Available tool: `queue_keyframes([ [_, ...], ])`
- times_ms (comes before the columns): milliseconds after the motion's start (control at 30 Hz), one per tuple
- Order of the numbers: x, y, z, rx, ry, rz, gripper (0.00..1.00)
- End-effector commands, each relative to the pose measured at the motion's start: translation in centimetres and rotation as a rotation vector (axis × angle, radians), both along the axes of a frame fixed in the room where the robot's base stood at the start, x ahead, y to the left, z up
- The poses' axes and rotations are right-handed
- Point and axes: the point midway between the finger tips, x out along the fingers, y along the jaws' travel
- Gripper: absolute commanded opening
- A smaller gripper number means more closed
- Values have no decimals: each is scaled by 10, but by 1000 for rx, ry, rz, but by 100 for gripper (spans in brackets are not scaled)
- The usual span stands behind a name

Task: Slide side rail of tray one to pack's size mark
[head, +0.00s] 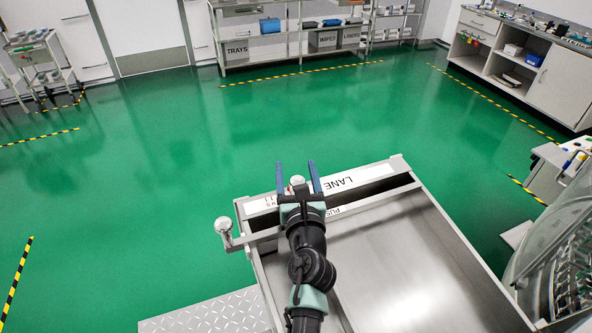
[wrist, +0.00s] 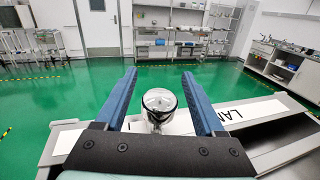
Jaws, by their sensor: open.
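A metal tray (head: 405,262) with raised walls lies in front of me in the head view. A narrow metal bar (head: 375,200) crosses it near its far end, with a round knob (head: 224,225) at its left end. A second knob (head: 297,181) stands near the far label strip; it also shows in the wrist view (wrist: 160,100). My gripper (head: 297,168) is open, its two blue fingers on either side of this second knob with gaps visible in the wrist view. My arm hides part of the bar. I cannot tell which part is the side rail, and no pack or size mark is clear.
A white strip marked LANE (head: 350,182) runs along the tray's far end. A clear dome (head: 545,240) over rows of small items stands close at right. A checkered metal plate (head: 205,314) lies at lower left. Open green floor (head: 150,180) lies beyond; shelves and cabinets are distant.

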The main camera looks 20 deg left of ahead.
Motion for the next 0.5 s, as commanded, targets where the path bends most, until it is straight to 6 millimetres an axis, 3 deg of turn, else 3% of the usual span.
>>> queue_keyframes([
  [267, 1, 1, 0, 0, 0, 0, 71],
  [500, 1, 1, 0, 0, 0, 0, 31],
])
